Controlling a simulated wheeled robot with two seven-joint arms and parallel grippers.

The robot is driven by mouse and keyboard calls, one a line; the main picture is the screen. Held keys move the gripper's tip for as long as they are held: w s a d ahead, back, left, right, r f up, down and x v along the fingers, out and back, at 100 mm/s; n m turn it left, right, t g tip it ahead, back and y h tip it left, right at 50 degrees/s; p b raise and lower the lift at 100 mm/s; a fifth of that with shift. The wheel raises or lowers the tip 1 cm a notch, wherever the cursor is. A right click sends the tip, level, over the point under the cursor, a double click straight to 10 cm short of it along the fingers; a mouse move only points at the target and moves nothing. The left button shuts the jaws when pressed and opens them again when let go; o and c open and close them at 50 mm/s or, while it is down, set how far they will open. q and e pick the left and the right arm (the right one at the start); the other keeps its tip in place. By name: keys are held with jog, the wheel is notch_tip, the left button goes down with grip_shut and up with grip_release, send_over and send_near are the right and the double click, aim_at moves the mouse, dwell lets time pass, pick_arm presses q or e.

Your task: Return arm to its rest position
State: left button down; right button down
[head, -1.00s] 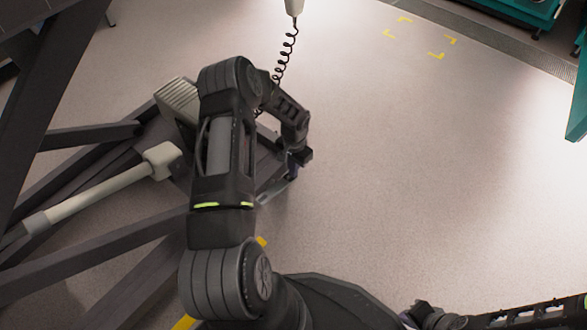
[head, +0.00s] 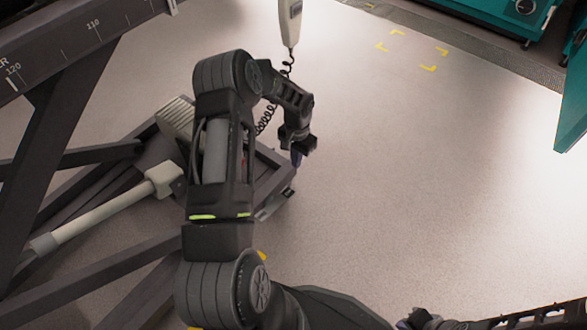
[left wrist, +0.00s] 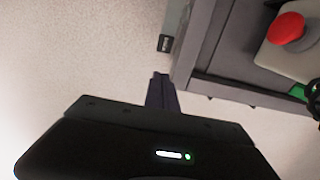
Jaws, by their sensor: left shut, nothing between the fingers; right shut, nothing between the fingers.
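My left arm comes in from the lower left of the head view and bends over at the top. My left gripper (head: 297,158) hangs down near the middle of the picture, close to the right end of a dark metal frame. Its fingers are shut and empty. In the left wrist view the closed fingertips (left wrist: 160,80) point at bare floor beside the dark frame's edge. I cannot tell the gap between fingers and frame.
The dark metal frame (head: 60,280) with a pale actuator rod (head: 105,207) fills the left. A grey handset (head: 290,22) hangs on a coiled cord. A red button (left wrist: 287,28) shows in the left wrist view. Teal cabinets (head: 573,105) stand at right. Middle floor is clear.

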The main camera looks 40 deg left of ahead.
pick_arm(q)
jog(key=shift+w+r, duration=0.25)
jog(key=shift+r, duration=0.75)
jog(key=shift+w, duration=0.1)
